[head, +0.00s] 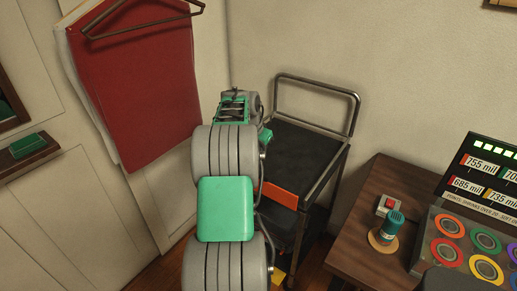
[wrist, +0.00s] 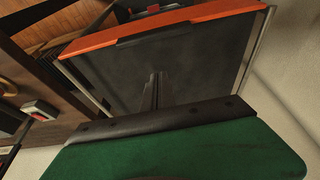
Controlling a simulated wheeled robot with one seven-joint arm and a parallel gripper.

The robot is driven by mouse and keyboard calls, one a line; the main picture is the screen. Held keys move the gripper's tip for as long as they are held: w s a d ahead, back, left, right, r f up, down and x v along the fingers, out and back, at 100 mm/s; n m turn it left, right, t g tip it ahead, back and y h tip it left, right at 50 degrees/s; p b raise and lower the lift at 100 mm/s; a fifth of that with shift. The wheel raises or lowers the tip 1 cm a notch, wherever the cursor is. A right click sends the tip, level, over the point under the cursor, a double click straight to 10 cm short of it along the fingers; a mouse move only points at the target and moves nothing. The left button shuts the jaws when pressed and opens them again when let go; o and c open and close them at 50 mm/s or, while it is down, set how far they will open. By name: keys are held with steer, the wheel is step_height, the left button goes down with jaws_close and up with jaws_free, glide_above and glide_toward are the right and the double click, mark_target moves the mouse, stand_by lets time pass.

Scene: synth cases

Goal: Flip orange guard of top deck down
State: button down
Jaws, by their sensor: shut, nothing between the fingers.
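The cart's black top deck (head: 305,150) has an orange guard (head: 280,194) along its near end in the head view. In the wrist view the guard (wrist: 190,20) is a long orange strip across the top, with a dark piece on its inner edge. Whether it stands up or is folded cannot be told for sure. My gripper (wrist: 158,77) is shut and empty. Its dark fingers point over the bare deck (wrist: 105,75), apart from the guard in the picture. In the head view the fingers are hidden by my arm.
The cart's metal handle (head: 318,84) rises at its far end, near the wall. A wooden table (head: 355,225) with a red-button box (head: 388,205), a teal tool (head: 391,227) and a coloured-ring panel (head: 470,240) stands right. A red cloth (head: 140,80) hangs left.

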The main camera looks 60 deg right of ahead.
steer(key=f, duration=0.1)
steer(key=a+f, duration=0.2)
steer(key=f, duration=0.1)
steer(key=shift+w+a+f+p, duration=0.1)
steer(key=shift+w+a+p, duration=0.15)
steer(key=shift+p, duration=0.1)
steer(key=shift+s+f, duration=0.1)
